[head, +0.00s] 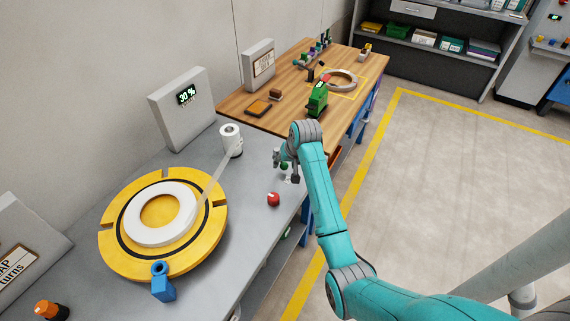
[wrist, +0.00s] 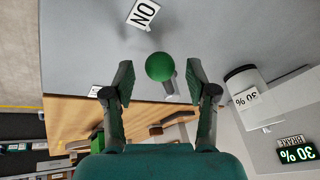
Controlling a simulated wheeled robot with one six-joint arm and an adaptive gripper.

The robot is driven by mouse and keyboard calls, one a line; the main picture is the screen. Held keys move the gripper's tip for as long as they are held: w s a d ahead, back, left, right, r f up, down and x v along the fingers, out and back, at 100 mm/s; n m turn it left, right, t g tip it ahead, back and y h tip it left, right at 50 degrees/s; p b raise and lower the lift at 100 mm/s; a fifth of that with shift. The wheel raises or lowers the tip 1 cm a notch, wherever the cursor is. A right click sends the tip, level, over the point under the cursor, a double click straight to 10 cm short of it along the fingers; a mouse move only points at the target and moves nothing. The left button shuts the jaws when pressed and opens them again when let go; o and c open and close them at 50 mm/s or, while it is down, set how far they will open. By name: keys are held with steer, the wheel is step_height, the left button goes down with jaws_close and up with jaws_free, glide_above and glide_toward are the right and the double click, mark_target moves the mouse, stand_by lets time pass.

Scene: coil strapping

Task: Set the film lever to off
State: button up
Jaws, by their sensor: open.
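The film lever's green ball knob (wrist: 159,66) shows in the wrist view, with a short grey stem (wrist: 171,88) below it. A white plate (wrist: 143,13) beyond the knob reads "ON", upside down in this view. My gripper (wrist: 160,76) is open, with one finger on each side of the knob and visible gaps to both. Whether the knob lies at fingertip depth I cannot tell. In the head view, my gripper (head: 286,168) is over the grey bench's right edge, with the green knob partly hidden between its fingers. No "OFF" text is readable.
A red knob (head: 273,199) stands on the grey bench near my gripper. The white film roll (head: 231,141) and the "30 %" display box (head: 183,108) stand behind. A yellow turntable (head: 117,250) with a white coil is at left. A wooden table (head: 236,105) adjoins the bench.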

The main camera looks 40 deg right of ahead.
steer(key=shift+w+f, duration=0.2)
steer(key=shift+f, duration=0.2)
jaws_close()
